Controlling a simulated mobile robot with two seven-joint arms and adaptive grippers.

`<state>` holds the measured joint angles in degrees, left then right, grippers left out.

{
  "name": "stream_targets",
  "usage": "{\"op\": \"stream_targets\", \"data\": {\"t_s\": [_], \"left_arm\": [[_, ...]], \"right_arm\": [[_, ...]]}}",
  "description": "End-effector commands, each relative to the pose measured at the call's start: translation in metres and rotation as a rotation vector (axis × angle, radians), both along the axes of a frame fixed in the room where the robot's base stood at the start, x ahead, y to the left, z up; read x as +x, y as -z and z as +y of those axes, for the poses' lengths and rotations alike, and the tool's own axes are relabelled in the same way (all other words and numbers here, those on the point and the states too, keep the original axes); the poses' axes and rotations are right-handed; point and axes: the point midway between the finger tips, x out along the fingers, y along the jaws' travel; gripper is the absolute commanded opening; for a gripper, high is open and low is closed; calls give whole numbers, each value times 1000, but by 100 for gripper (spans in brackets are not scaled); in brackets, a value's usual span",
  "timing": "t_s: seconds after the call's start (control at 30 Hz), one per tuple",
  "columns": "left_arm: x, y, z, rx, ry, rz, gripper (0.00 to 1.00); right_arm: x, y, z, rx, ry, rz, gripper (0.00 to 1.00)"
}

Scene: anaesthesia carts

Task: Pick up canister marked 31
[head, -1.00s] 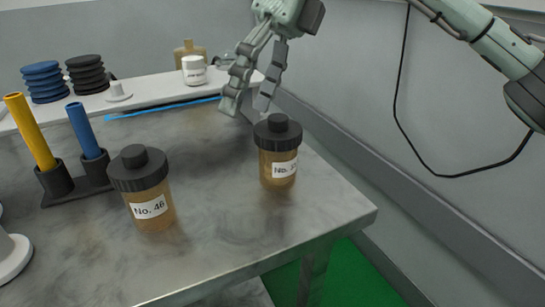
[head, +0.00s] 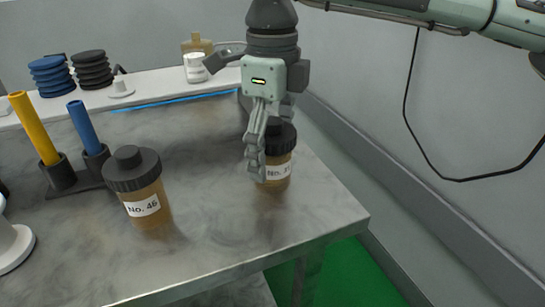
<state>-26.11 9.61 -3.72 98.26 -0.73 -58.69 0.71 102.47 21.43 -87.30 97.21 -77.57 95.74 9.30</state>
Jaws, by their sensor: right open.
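The canister marked 31 (head: 276,172) is amber with a black lid and a white label whose last digit is partly covered. It stands upright near the right edge of the metal table. My right gripper (head: 257,172) is open, pointing down, with a finger in front of the canister's left side; the other finger is mostly hidden, so I cannot tell whether it touches. A similar canister labelled No. 46 (head: 145,205) stands upright to the left. My left gripper is not in view.
The metal table (head: 225,235) is clear between and in front of the canisters. A holder with a yellow tube (head: 34,128) and a blue tube (head: 86,126) stands at left. A white shelf (head: 150,92) behind carries blue and black disc stacks and a white jar (head: 195,68).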

Motion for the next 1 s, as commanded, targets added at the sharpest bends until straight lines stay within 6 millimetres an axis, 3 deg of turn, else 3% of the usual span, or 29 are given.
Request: {"op": "stream_targets", "data": {"t_s": [0.1,0.37,0.8,1.0], "left_arm": [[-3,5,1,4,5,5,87],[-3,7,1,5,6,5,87],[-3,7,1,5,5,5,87],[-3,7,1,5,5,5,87]], "right_arm": [[-1,12,0,1,0,2,83],[0,15,0,1,0,1,83],[0,15,0,2,0,1,29],[0,14,0,2,0,0,26]]}}
